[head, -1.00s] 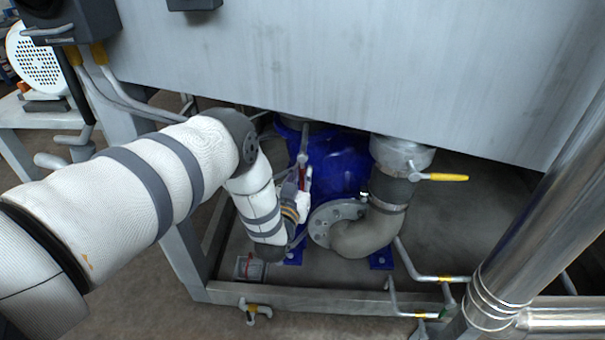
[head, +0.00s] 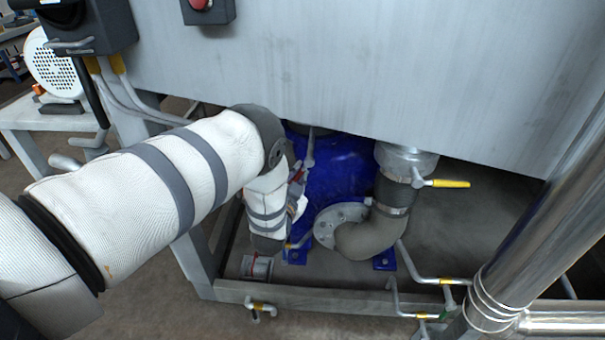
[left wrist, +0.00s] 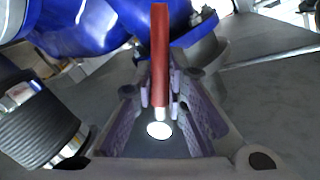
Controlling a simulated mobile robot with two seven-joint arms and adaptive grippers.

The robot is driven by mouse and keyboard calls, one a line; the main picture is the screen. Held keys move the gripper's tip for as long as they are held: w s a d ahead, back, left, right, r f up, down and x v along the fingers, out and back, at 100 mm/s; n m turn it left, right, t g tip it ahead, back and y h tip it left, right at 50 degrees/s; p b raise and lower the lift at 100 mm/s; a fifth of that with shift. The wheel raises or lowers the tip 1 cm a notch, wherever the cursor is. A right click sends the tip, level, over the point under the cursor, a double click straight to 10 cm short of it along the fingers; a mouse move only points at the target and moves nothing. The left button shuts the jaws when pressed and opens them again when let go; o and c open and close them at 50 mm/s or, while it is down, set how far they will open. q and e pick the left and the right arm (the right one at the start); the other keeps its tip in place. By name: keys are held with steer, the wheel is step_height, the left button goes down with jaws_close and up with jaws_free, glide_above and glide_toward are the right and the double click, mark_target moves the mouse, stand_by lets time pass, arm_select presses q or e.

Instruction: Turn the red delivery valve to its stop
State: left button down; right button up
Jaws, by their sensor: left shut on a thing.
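The red delivery valve handle (left wrist: 159,60) is a slim red bar rising between the two fingers of my left gripper (left wrist: 160,105) in the left wrist view. The gripper is shut on it. In the head view a small part of the red handle (head: 298,175) shows beside the blue pump (head: 345,172), under the grey tank. There my left gripper (head: 298,205) is mostly hidden behind my forearm and wrist. The valve body and the handle's pivot are hidden or unclear. My right gripper is not in view.
The tank panel (head: 360,65) hangs low over the pump. A flanged elbow pipe (head: 368,235) and a yellow-handled valve (head: 450,184) are to the right of it. The frame rail (head: 335,300) runs in front, and a thick steel pipe (head: 540,190) stands at the right.

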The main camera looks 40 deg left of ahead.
arm_select(q)
steer(key=m, duration=0.1)
steer(key=r+m, duration=0.1)
steer(key=shift+s+a+m+g+p, duration=0.25)
steer(key=shift+a+m+g+p, duration=0.05)
steer(key=shift+a+p, duration=0.1)
steer(key=shift+s+a+r+m+g+y, duration=0.2)
steer(key=shift+a+r+m+g+y, duration=0.15)
steer(key=shift+m, duration=0.75)
steer(key=shift+s+a+r+m+y, duration=0.15)
steer(key=shift+r+m, duration=0.1)
steer(key=shift+m, duration=0.3)
steer(key=shift+a+r+m+y, duration=0.1)
steer(key=shift+r+m, duration=0.15)
steer(key=shift+m, duration=0.3)
steer(key=shift+s+a+r+m+g+y, duration=0.1)
steer(key=shift+r+m+g+y, duration=0.25)
steer(key=shift+m, duration=0.4)
steer(key=shift+r+m+g+y, duration=0.15)
steer(key=shift+r+m, duration=0.3)
steer(key=shift+m, duration=0.3)
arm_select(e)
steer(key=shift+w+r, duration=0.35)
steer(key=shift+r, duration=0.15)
arm_select(q)
steer(key=c, duration=1.6)
jaws_free()
